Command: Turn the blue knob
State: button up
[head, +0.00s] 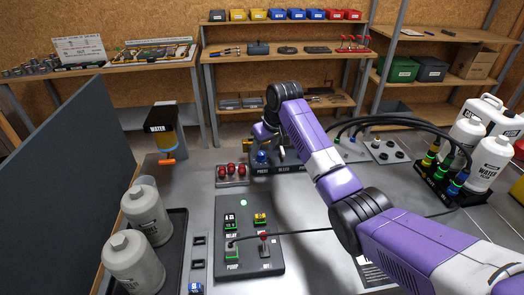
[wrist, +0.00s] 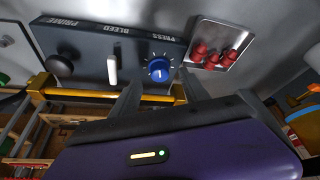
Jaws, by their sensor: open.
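The blue knob (wrist: 159,69) has a white pointer mark and white ticks around it on a dark panel (wrist: 92,42) labelled PRESS, BLEED and PRIME. In the head view the blue knob (head: 262,157) shows at the panel's left end, below my gripper (head: 268,131). In the wrist view the two fingers of my gripper (wrist: 160,92) are apart, one to each side of the knob's near side. Nothing is held between them. I cannot tell whether either finger touches the knob.
A white lever (wrist: 112,70) and a black knob (wrist: 59,66) sit beside the blue knob. A plate with several red knobs (head: 231,170) stands left of the panel. A relay board (head: 250,210) lies nearer, with bare tabletop (head: 320,220) to its right.

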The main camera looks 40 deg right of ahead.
aim_at(262, 153)
jog(key=shift+x, duration=1.65)
grip_shut()
